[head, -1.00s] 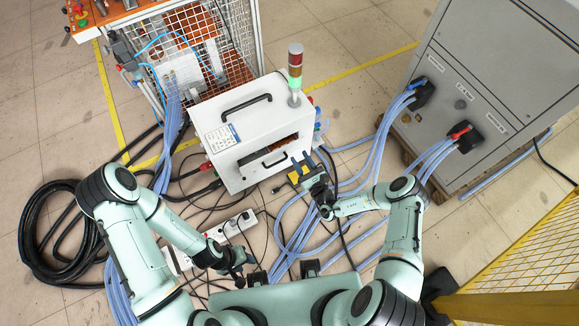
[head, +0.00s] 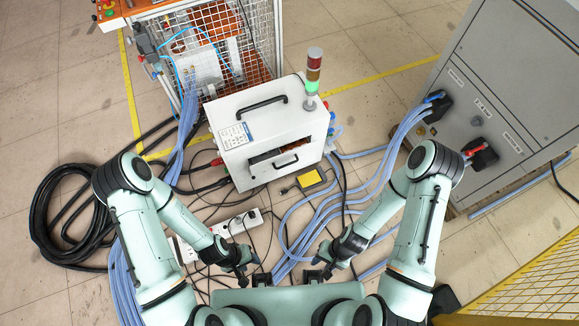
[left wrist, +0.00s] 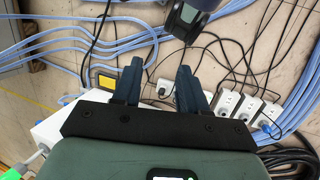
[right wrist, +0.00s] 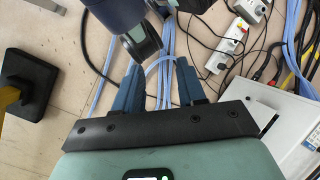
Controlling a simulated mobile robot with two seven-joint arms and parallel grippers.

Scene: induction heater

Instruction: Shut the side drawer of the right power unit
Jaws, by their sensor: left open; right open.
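The white power unit (head: 258,108) with a signal tower stands on the floor at centre in the head view. Its side facing me has a drawer front with a dark handle (head: 287,162). A narrow opening with orange parts inside (head: 297,146) shows above it; I cannot tell whether the drawer is flush. The unit also shows at the right of the right wrist view (right wrist: 295,135). My right gripper (head: 326,264) is open and empty, well short of the unit. My left gripper (head: 247,271) is open and empty, low and to the left.
A grey cabinet (head: 505,85) with blue cables stands at right. A wire cage (head: 215,50) is behind left. Power strips (head: 232,225), a yellow-black box (head: 311,179) and many cables lie on the floor between me and the unit. A yellow fence (head: 530,285) is at lower right.

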